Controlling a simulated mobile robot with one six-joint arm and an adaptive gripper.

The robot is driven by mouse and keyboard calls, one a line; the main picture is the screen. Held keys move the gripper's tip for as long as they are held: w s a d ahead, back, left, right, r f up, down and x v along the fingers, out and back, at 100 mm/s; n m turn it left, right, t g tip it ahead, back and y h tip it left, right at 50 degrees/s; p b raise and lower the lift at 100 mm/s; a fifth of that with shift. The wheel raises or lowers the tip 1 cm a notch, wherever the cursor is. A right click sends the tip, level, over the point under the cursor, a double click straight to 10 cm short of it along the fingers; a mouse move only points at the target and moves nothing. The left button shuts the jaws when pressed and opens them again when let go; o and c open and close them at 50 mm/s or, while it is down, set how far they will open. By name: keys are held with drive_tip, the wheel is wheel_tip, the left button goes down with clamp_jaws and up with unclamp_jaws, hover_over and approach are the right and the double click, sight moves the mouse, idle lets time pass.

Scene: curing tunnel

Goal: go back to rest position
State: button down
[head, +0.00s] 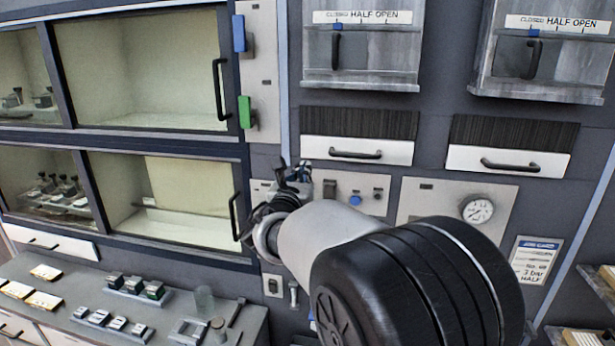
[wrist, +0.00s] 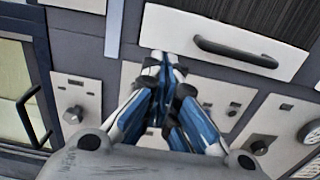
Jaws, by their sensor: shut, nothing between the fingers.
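My gripper (wrist: 168,75) is shut and empty, with its blue and white fingers together in the wrist view. In the head view my gripper (head: 293,175) is at the end of my arm, in front of the wall of panels, near a control panel with a blue knob (head: 354,199). My arm hides part of the wall and the lower middle of the head view. In the wrist view a white drawer front with a black handle (wrist: 236,52) lies just beyond the fingertips. I cannot tell how far the fingers are from the panel.
Two glass-fronted chambers with black handles (head: 221,90) stand at the left. A bench (head: 60,272) below them holds small blocks, trays and a glass (head: 204,300). A pressure gauge (head: 477,210) and a notice card (head: 535,262) are at the right. Shelves show at the right edge.

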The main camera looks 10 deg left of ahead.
drive_tip(key=s, duration=0.6)
drive_tip(key=s+d+f+m+g+h+b, duration=0.1)
drive_tip(key=d+f+m+g+h+b, duration=0.1)
drive_tip(key=d+m, duration=0.35)
drive_tip(key=s+d+f+m+g+h+b, duration=0.1)
drive_tip(key=s+d+f+m+h+b, duration=0.15)
drive_tip(key=d, duration=0.65)
drive_tip(key=s+d+f+m+g+h+b, duration=0.1)
drive_tip(key=s+d+f+m+g+b, duration=0.15)
drive_tip(key=s+d+m, duration=0.35)
drive_tip(key=s+d+f+m+g+h+b, duration=0.1)
drive_tip(key=s+d+f+m+g+h, duration=0.15)
drive_tip(key=s+d+f+m, duration=0.4)
drive_tip(key=s+d+f+m+g+y+b, duration=0.2)
drive_tip(key=s+d+f+m, duration=0.15)
drive_tip(key=s, duration=0.25)
drive_tip(key=s+d+f+m+g+y+b, duration=0.2)
drive_tip(key=s+d+f+m+g+b, duration=0.1)
drive_tip(key=s+f, duration=0.25)
drive_tip(key=s+a+f+m+y+b, duration=0.3)
drive_tip(key=s+a+f+m, duration=0.3)
drive_tip(key=s, duration=0.4)
drive_tip(key=shift+s+a+f+m+g+y+b, duration=0.35)
drive_tip(key=shift+f+m+y, duration=0.45)
drive_tip(key=shift+m, duration=0.4)
